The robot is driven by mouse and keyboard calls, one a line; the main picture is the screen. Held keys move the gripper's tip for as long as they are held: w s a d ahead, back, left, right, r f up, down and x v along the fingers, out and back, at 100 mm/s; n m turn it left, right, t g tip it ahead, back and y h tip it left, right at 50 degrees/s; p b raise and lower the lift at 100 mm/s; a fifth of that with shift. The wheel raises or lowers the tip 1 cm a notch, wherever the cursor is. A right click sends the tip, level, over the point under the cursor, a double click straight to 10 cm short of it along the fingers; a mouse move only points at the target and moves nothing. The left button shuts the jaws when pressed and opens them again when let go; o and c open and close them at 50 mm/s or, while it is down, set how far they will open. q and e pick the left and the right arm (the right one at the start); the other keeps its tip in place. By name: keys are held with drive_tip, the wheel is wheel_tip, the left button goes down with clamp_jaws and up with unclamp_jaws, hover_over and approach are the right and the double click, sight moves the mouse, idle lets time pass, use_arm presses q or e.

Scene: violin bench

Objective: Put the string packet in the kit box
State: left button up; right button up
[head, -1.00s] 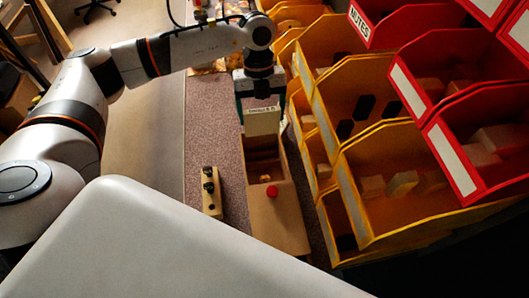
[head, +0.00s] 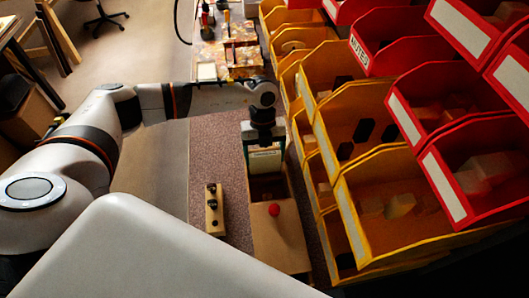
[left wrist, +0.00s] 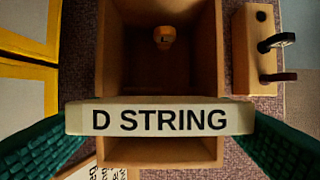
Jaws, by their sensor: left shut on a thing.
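The string packet (head: 265,162) is a pale flat sleeve, held upright on edge. Its top edge reads "D STRING" in the left wrist view (left wrist: 160,119). My left gripper (head: 264,143) is shut on it, with a green finger at each end. The kit box (head: 281,246) is a long tan box with an open compartment and a red knob on its near covered part. The packet is over the far part of the open compartment; its lower edge is hidden, so I cannot tell how deep it reaches. The box wall also shows in the left wrist view (left wrist: 206,60).
A small amber piece (left wrist: 164,37) lies inside the box. A wooden block with black pegs (head: 214,210) stands left of the box. Yellow bins (head: 385,205) and red bins (head: 470,175) rise close on the right. The mat left of the box is mostly clear.

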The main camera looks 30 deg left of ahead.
use_arm(q)
drive_tip(key=shift+f+b, duration=0.35)
drive_tip(key=shift+f, duration=0.25)
drive_tip(key=o, duration=0.9)
drive_tip(key=shift+w+r+p, duration=0.1)
drive_tip(key=shift+r+p, duration=0.3)
drive_tip(key=shift+r, duration=0.1)
drive_tip(key=b+v, duration=0.3)
drive_tip(key=v, duration=0.9)
drive_tip(key=shift+r, duration=0.2)
